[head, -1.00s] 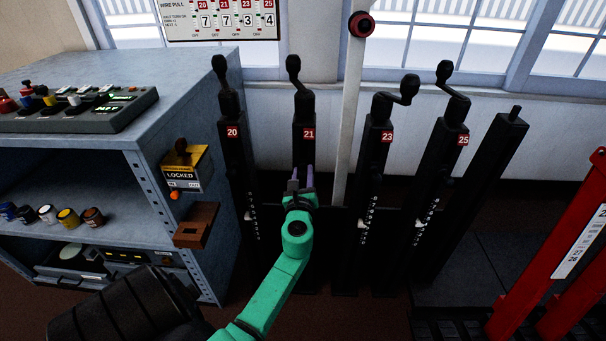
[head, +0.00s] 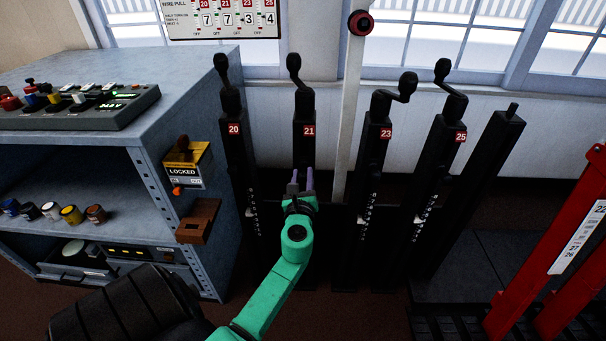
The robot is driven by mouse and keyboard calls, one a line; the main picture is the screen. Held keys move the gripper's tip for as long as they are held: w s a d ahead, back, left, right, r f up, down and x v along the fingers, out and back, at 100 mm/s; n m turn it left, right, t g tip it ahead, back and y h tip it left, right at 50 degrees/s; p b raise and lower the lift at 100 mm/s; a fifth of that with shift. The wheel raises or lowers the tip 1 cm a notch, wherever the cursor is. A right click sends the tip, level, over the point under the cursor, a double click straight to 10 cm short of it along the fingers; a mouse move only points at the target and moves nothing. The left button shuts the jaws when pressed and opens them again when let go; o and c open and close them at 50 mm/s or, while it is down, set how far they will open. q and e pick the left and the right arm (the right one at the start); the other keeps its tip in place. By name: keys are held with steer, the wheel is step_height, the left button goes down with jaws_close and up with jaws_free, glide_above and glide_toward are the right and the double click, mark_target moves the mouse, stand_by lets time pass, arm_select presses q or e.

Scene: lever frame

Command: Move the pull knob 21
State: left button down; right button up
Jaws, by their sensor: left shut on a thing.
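Post 21 (head: 305,112) is a black upright post with a red "21" label and a crank handle (head: 294,66) on top. My left gripper (head: 302,182), on a green arm, is at the front of this post, below the label. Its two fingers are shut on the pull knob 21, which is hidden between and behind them. The lower front of the post is covered by my gripper and arm. My right gripper is not in view.
Post 20 (head: 233,155) stands close on the left. A white pole (head: 348,125), post 23 (head: 374,160) and post 25 (head: 446,160) stand to the right. A blue-grey cabinet (head: 160,150) with a lock box (head: 187,164) is at the left. Red levers (head: 560,255) are at far right.

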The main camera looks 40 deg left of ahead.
arm_select(q)
steer(key=c, duration=0.5)
jaws_free()
steer(key=shift+c, duration=0.2)
steer(key=b+v, duration=0.2)
steer(key=v, duration=1.2)
steer(key=shift+s+d, duration=0.2)
